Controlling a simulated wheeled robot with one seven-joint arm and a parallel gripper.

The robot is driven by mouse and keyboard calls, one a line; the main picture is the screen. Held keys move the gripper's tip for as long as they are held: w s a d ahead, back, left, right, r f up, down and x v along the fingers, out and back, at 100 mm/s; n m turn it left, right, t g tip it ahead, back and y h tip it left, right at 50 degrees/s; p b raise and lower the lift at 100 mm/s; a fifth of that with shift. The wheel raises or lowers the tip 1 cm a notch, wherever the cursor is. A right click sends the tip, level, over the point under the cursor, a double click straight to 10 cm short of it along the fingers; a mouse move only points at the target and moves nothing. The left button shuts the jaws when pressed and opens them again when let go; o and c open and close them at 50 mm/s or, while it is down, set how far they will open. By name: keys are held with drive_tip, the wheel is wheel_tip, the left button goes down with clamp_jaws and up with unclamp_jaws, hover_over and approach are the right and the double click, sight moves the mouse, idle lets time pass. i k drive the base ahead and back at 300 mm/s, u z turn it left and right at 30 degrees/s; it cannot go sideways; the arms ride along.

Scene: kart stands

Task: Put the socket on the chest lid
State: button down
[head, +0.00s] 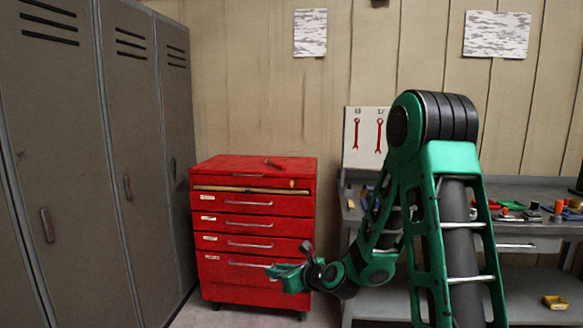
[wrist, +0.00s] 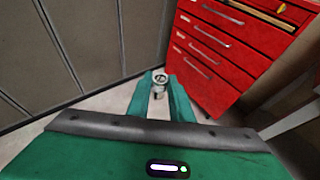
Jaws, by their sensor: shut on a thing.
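The socket (wrist: 159,77), a small silvery metal piece with a round opening on top, sits between the tips of the two green fingers of my gripper (wrist: 159,85) in the wrist view. The fingers are shut on it. In the head view my gripper (head: 275,271) is in front of the chest's lower drawers, well below the lid; the socket is too small to make out there. The chest lid (head: 228,168) is the flat red top of the red drawer chest (head: 222,243). A small dark tool (head: 273,163) lies on it toward the back right.
Grey lockers (head: 130,150) stand left of the chest. A grey workbench (head: 520,190) with several small coloured items is on the right. A yellow bin (head: 555,302) sits on its lower shelf. The lid's left and front areas are clear.

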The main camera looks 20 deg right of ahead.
sight(232, 165)
drive_tip(key=z, duration=0.35)
drive_tip(key=i, duration=1.6)
drive_tip(key=z, duration=0.05)
